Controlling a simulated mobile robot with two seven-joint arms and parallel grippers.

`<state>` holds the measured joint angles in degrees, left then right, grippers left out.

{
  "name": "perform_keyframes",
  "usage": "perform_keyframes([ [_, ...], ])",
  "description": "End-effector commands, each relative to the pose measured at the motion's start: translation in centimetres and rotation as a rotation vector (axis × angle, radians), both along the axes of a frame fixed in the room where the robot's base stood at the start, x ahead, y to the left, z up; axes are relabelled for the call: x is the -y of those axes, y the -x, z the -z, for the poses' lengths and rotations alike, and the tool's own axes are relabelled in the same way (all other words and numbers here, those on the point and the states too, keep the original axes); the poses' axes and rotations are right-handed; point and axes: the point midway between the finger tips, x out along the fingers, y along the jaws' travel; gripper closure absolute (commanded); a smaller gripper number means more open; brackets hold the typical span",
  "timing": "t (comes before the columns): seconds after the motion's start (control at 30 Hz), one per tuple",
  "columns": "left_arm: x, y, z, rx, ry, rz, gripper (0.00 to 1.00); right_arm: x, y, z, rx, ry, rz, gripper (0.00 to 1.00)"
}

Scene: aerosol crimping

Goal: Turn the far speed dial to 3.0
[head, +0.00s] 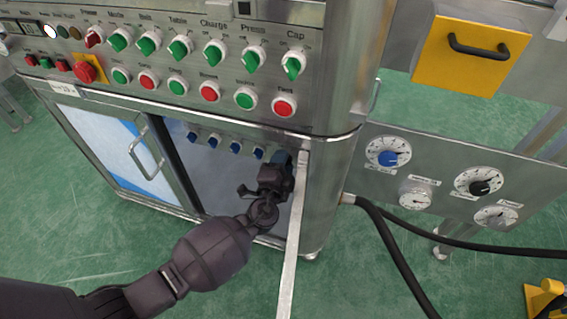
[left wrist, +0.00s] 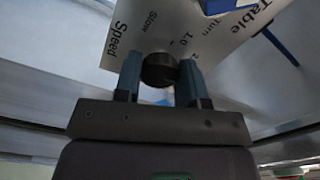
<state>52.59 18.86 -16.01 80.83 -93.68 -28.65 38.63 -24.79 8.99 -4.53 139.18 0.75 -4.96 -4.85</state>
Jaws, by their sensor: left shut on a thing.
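My left gripper (head: 281,161) reaches into the open lower cabinet in the head view, at the right end of a row of blue knobs (head: 235,146). In the left wrist view the two fingers of my left gripper (left wrist: 160,80) are shut on a round black dial (left wrist: 159,69). The dial sits on a pale plate (left wrist: 150,30) marked "Speed", "Slow", "1.0" and a partly hidden "2". The dial's pointer and the higher marks are hidden, so its setting cannot be read. The dial is hidden in the head view. My right gripper is not in view.
A narrow steel door edge (head: 293,235) stands close to the right of my left gripper. Above is a switch panel (head: 200,65) with several green and red controls. A gauge panel (head: 440,180) and black hoses (head: 390,245) are at the right.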

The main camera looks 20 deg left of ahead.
Motion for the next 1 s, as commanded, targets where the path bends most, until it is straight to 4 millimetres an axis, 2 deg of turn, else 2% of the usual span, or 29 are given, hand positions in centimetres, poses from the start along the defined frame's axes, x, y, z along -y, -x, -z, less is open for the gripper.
perform_keyframes([
  [0.5,0.05,-0.20,-0.40,0.004,-0.443,0.000,0.86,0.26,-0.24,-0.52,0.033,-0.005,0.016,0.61],
  [1.0,0.10,-0.23,-0.46,0.003,-0.624,0.000,0.86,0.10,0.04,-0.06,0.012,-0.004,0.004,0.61],
])
